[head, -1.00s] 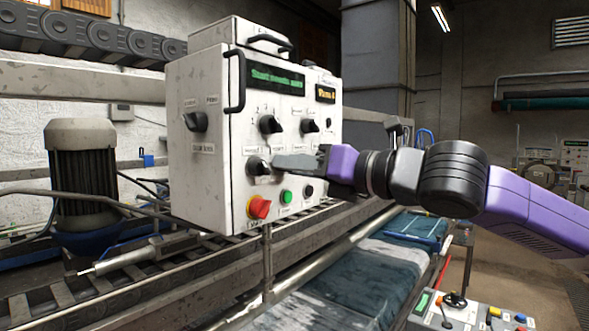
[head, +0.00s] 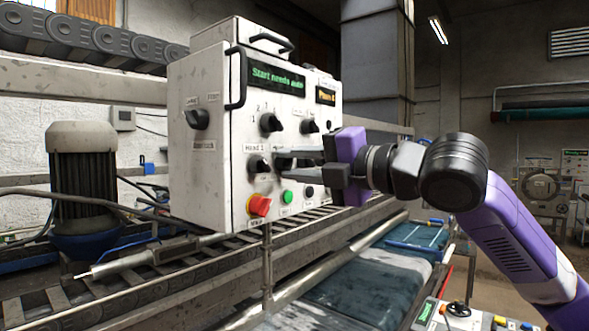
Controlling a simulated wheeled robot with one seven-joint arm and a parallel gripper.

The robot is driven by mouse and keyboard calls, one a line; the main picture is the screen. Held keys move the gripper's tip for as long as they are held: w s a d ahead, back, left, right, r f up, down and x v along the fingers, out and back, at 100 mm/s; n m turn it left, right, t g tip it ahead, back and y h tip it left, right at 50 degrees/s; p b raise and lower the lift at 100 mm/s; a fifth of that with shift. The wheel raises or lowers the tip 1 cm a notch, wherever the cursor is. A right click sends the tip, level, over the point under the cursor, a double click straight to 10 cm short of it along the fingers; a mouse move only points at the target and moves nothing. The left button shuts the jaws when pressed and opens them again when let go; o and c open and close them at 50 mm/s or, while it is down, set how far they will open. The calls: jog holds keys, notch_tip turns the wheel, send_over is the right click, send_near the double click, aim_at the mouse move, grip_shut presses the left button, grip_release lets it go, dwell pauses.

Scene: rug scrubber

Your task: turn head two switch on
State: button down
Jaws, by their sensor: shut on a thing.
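The white control box (head: 213,90) carries several black rotary switches. A label reading "Head 1" sits above the lower-left switch (head: 259,165) on its front face. Right of that switch, my gripper (head: 283,162) reaches in from the right with its two grey fingers one above the other. The fingers are shut on a dark switch, taken to be the head two switch (head: 284,163). The fingers cover most of it, so its label and pointer direction are hidden.
A red stop button (head: 259,206) and a green button (head: 287,197) sit just below. Two more switches (head: 270,123) are above. A green display (head: 277,77) reads "Start needs auto". A handle (head: 236,78) juts from the box's edge. A conveyor runs below.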

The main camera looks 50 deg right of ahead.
jog(key=shift+m, duration=0.7)
jog(key=c, duration=1.2)
grip_release()
jog(key=shift+o, duration=0.2)
jog(key=shift+s, duration=0.1)
jog(key=s+b, duration=0.2)
jog(key=s, duration=0.5)
jog(key=shift+s+d, duration=0.15)
jog(key=shift+s, duration=0.15)
